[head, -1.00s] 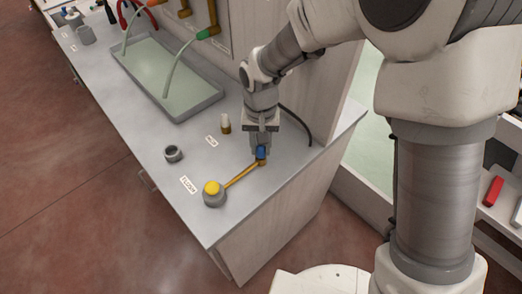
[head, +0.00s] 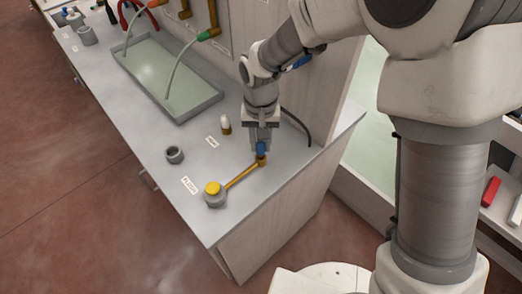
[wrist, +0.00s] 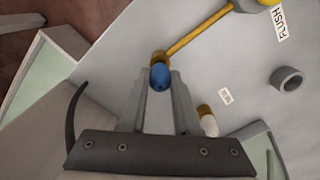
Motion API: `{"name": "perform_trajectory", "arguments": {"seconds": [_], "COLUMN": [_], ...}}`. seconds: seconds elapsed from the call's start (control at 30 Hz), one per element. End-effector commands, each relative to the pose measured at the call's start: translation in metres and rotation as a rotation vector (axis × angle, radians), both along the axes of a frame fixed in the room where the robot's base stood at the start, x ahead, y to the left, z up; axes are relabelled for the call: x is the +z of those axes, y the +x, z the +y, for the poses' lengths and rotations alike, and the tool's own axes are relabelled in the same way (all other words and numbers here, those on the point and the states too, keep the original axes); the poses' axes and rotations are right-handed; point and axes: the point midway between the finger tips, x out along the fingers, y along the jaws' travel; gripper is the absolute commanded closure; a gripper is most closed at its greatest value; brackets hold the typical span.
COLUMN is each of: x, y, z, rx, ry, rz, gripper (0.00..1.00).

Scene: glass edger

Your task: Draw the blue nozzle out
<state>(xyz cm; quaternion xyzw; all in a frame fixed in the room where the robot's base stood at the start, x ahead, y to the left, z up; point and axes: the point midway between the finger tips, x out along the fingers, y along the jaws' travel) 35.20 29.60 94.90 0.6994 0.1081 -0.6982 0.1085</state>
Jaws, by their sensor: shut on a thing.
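The blue nozzle (head: 261,148) is at the end of a brass arm (head: 241,177) on the grey bench top. It also shows in the wrist view (wrist: 160,75) between my fingertips, with brass directly behind it. My gripper (head: 262,143) points down from above and is shut on the nozzle. The nozzle looks upright, directly over the brass end piece (head: 261,160). I cannot tell whether its lower end is still inside that piece.
The brass arm runs to a grey base with a yellow cap (head: 212,187), beside the FLUSH label (head: 190,185). A grey ring (head: 174,155) and a white-topped brass nozzle (head: 225,124) stand nearby. A tray (head: 205,103) lies farther back; a wood panel (head: 300,80) rises behind my gripper.

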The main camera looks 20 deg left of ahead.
Motion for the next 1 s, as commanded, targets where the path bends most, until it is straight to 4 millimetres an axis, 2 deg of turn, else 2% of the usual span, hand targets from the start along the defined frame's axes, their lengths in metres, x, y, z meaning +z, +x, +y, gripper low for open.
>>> {"name": "perform_trajectory", "arguments": {"seconds": [0.5, 0.87, 1.0], "x": [0.027, 0.029, 0.036], "y": [0.0, 0.0, 0.0], "z": [0.0, 0.0, 0.0], "rx": [0.0, 0.0, 0.0], "ry": [0.0, 0.0, 0.0], "rz": [0.001, 0.001, 0.0], "gripper": [1.0, 1.0, 1.0]}}
